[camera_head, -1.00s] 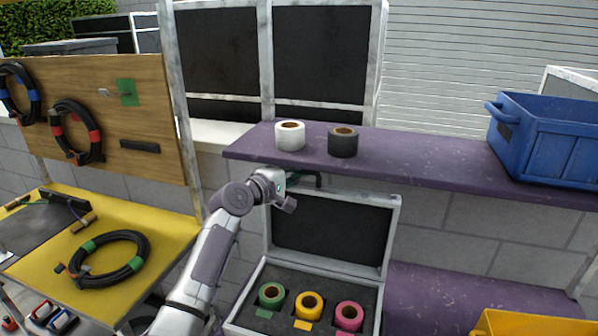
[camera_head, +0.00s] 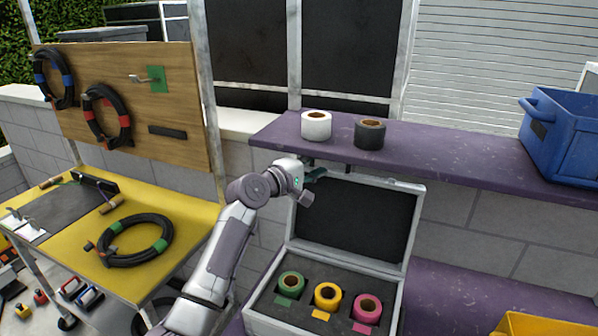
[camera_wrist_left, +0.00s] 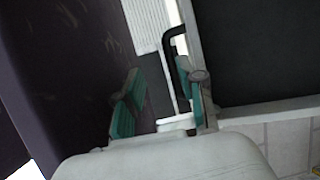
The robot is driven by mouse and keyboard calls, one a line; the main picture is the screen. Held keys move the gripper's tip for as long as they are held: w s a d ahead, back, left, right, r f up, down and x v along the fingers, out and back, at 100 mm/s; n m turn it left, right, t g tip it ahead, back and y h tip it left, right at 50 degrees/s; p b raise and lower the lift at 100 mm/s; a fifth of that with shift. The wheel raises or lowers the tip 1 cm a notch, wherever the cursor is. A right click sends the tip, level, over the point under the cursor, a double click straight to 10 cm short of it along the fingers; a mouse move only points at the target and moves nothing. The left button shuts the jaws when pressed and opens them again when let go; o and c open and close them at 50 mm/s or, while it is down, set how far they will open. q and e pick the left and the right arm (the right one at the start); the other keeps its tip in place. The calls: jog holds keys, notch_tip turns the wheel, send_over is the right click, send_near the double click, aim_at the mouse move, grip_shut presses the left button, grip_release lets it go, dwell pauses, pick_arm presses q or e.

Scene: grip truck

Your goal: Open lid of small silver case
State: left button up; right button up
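The small silver case (camera_head: 258,322) stands on the lower purple shelf with its lid (camera_head: 409,222) raised, roughly upright. Its dark foam holds green (camera_head: 290,286), yellow (camera_head: 326,297) and pink (camera_head: 367,306) tape rolls. My left gripper (camera_head: 318,174) is at the lid's upper left edge, just below the upper shelf. In the left wrist view my left gripper (camera_wrist_left: 160,105) has its teal-padded fingers apart. A black handle (camera_wrist_left: 170,52) shows by the right finger, beside the lid's dark lining (camera_wrist_left: 262,50); I cannot tell if they touch. My right gripper is not in view.
The upper purple shelf (camera_head: 440,160) hangs close above the lid, with a white roll (camera_head: 316,127), a dark roll (camera_head: 369,136) and a blue crate (camera_head: 570,140). A yellow table (camera_head: 185,215) with a cable coil (camera_head: 135,240) stands left.

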pick_arm(q)
jog(key=v, duration=1)
